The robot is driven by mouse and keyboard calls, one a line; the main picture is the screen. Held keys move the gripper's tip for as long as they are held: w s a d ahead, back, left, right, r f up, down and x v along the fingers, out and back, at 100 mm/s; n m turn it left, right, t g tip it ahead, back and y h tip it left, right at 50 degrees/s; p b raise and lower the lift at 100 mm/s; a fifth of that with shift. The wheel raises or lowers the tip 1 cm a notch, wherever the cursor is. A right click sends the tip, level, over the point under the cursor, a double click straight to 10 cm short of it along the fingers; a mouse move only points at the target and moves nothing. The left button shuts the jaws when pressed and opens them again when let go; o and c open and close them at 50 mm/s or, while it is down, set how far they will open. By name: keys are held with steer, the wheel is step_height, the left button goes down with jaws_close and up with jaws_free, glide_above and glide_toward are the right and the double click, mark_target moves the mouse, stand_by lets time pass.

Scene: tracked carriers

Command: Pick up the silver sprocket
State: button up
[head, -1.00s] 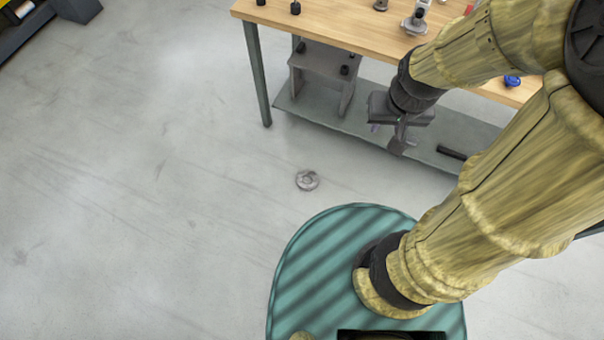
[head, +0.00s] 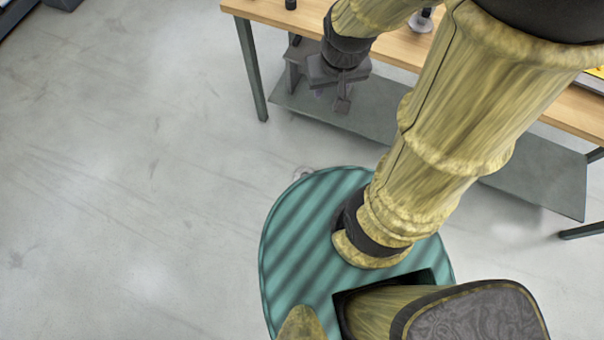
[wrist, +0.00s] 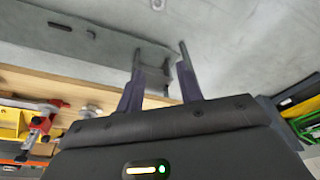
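The silver sprocket (head: 303,173) lies on the grey floor in the head view, just beyond the rim of my green striped base, which hides most of it. A small pale round thing (wrist: 157,4), likely the sprocket, shows cut off at the top edge of the wrist view. My gripper (head: 341,104) hangs beside the workbench, over the lower shelf in the head view, up and to the right of the sprocket and apart from it. In the wrist view my gripper (wrist: 161,50) has its two dark fingers spread with nothing between them.
The workbench (head: 276,12) with a wooden top stands at the back, with a grey lower shelf (head: 385,128) and a leg (head: 254,72) close to my gripper. A grey stand (head: 292,70) sits on that shelf. The floor to the left is clear.

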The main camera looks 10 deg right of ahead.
steer(key=shift+s, duration=0.1)
steer(key=shift+o, duration=1.3)
steer(key=shift+s, duration=0.1)
steer(key=shift+o, duration=1.2)
steer(key=shift+f+b, duration=0.3)
steer(key=w+a+f+m+t+b, duration=0.1)
steer(key=w+a+f+b, duration=0.1)
steer(key=w+f+b, duration=0.9)
steer(key=w+a+f+m+y+b, duration=0.1)
steer(key=w+f+b, duration=0.4)
steer(key=f, duration=1.2)
steer(key=w+a+f+t+b, duration=0.15)
steer(key=w+f+b, duration=0.35)
steer(key=f+b, duration=0.75)
step_height(320, 180, down, 48)
steer(key=m+g+h+b, duration=0.1)
steer(key=m+g+b, duration=0.3)
steer(key=b, duration=1.7)
steer(key=shift+s+d+r+m+h, duration=0.15)
steer(key=shift+s+r+m+h, duration=0.1)
steer(key=shift+m+h, duration=0.25)
